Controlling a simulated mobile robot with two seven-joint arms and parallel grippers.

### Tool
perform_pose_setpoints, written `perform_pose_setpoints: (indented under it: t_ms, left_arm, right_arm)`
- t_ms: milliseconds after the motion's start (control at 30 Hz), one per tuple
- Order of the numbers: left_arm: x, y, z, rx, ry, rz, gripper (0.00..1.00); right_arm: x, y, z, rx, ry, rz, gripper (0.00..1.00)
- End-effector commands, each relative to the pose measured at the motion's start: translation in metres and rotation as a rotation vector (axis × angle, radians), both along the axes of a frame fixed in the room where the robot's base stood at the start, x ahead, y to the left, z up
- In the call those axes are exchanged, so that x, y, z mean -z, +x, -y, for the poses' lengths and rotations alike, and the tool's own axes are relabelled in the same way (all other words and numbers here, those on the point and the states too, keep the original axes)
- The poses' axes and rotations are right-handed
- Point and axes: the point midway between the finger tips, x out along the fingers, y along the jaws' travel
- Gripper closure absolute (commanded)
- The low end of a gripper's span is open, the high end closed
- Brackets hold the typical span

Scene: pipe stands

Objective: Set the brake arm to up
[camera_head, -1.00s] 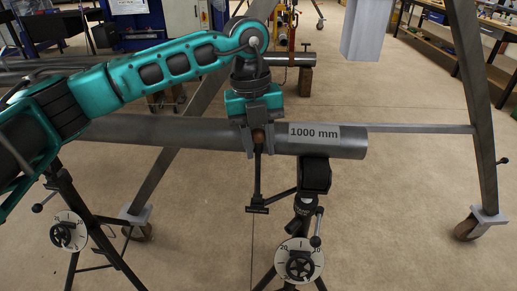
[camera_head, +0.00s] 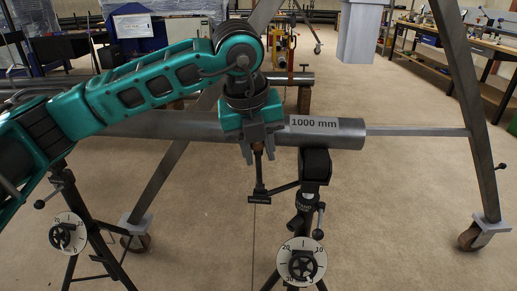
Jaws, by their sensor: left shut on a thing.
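My left gripper (camera_head: 261,156) points down in front of the grey pipe marked 1000 mm (camera_head: 348,132). The rod seems to belong to the brake arm (camera_head: 280,188), which runs from the rod's lower part to the head of the right pipe stand (camera_head: 314,168). A short dark crossbar (camera_head: 259,199) ends the rod at the bottom. The fingers partly hide the grip. My right gripper is not in view.
The right stand has a round dial (camera_head: 301,261) and a small side lever (camera_head: 320,214). Another stand with a dial (camera_head: 68,234) is at left. A wheeled metal frame leg (camera_head: 479,140) stands at right. Open floor lies between.

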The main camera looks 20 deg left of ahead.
Motion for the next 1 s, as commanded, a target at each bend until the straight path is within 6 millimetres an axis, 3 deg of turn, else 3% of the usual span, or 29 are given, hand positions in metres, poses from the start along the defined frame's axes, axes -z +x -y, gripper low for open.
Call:
perform_pose_setpoints:
  t_ms: [200,233,333,667,767,1000]
  left_arm:
    - [0.002,-0.002,0.001,0.005,0.001,-0.01,1.0]
    - [0.002,-0.002,0.001,0.005,0.002,-0.011,0.68]
    - [0.002,-0.002,0.001,0.004,0.001,-0.01,0.59]
    - [-0.005,-0.002,0.0,0.001,0.0,-0.004,0.59]
    - [-0.018,-0.005,-0.001,0.002,0.001,-0.002,0.59]
    - [-0.069,-0.018,-0.005,0.001,-0.001,-0.002,0.59]
  right_arm:
    - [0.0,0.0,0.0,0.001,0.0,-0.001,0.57]
    - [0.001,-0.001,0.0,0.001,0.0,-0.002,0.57]
    - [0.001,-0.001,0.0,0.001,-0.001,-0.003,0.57]
    - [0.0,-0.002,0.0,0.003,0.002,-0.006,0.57]
    - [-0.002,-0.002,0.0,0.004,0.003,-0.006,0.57]
    - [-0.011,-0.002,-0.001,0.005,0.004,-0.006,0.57]
